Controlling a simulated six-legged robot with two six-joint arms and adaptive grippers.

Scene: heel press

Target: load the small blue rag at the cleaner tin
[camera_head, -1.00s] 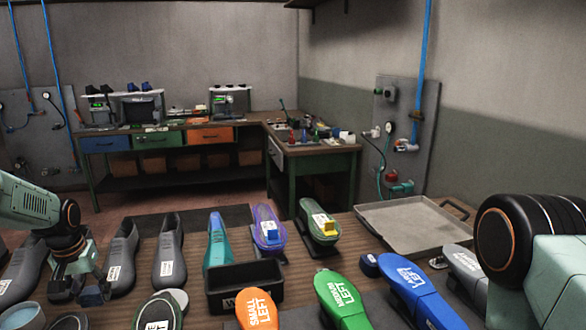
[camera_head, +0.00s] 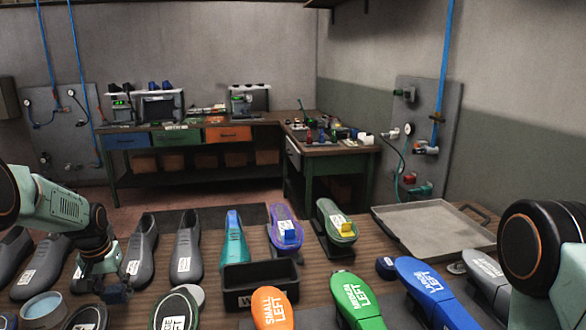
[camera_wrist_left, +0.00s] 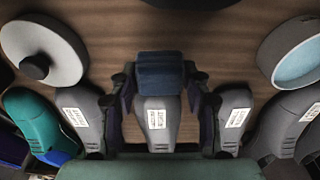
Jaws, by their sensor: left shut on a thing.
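My left gripper (camera_head: 117,288) is shut on the small blue rag (camera_wrist_left: 160,72), a dark blue folded block between the fingertips in the left wrist view. In the head view the rag is a small dark patch under the gripper, partly hidden by the fingers. A round open tin with light blue inside (camera_head: 44,306), which looks like the cleaner tin, stands on the bench just left of the gripper. It also shows at the right edge of the left wrist view (camera_wrist_left: 299,58). Rag and tin are apart. My right gripper is out of view.
Grey shoe lasts (camera_head: 187,250) stand in a row behind the gripper. A black bin (camera_head: 262,298) lies to the right, with orange (camera_head: 272,308), green and blue labelled lasts near it. A grey round lid with a dark knob (camera_wrist_left: 42,55) shows in the wrist view. A metal tray (camera_head: 435,230) is further right.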

